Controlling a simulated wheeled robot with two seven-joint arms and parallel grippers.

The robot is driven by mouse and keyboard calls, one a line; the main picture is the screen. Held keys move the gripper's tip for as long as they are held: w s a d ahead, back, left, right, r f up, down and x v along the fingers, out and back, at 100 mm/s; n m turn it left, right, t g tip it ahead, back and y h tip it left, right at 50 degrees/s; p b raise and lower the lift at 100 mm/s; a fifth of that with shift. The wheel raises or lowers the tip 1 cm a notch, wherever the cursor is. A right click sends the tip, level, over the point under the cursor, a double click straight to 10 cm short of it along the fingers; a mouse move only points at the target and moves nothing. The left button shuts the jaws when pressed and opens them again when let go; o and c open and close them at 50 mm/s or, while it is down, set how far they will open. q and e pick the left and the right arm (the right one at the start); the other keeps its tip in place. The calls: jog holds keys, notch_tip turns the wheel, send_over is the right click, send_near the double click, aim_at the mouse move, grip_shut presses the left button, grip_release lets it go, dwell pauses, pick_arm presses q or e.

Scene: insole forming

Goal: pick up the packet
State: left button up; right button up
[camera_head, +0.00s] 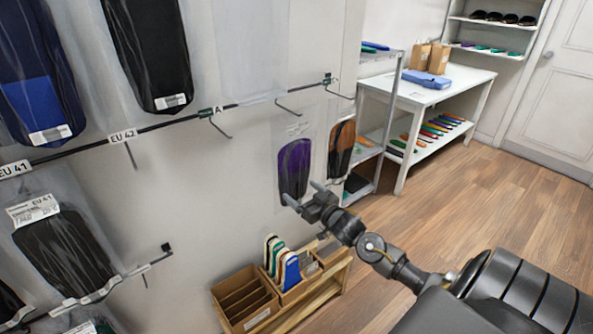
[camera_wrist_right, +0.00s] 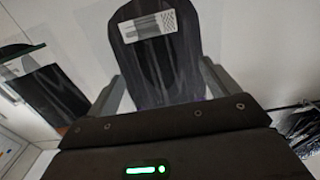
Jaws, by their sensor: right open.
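A clear packet with a purple-and-black insole (camera_head: 294,168) hangs against the wall in the head view. My right gripper (camera_head: 304,193) is open at the packet's lower end. In the right wrist view a dark insole packet (camera_wrist_right: 163,68) with a white label (camera_wrist_right: 148,25) shows between the two spread fingers of the right gripper (camera_wrist_right: 162,76). I cannot tell whether the fingers touch it. My left gripper is not in view.
An orange-and-black insole packet (camera_head: 341,148) hangs just right of the purple one. Other packets hang on rails (camera_head: 158,118) at left. A wooden box (camera_head: 246,299) and upright insoles (camera_head: 283,264) stand below. A white table (camera_head: 440,84) stands at the back, with open floor to the right.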

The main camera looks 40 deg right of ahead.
jog(key=shift+w, duration=0.5)
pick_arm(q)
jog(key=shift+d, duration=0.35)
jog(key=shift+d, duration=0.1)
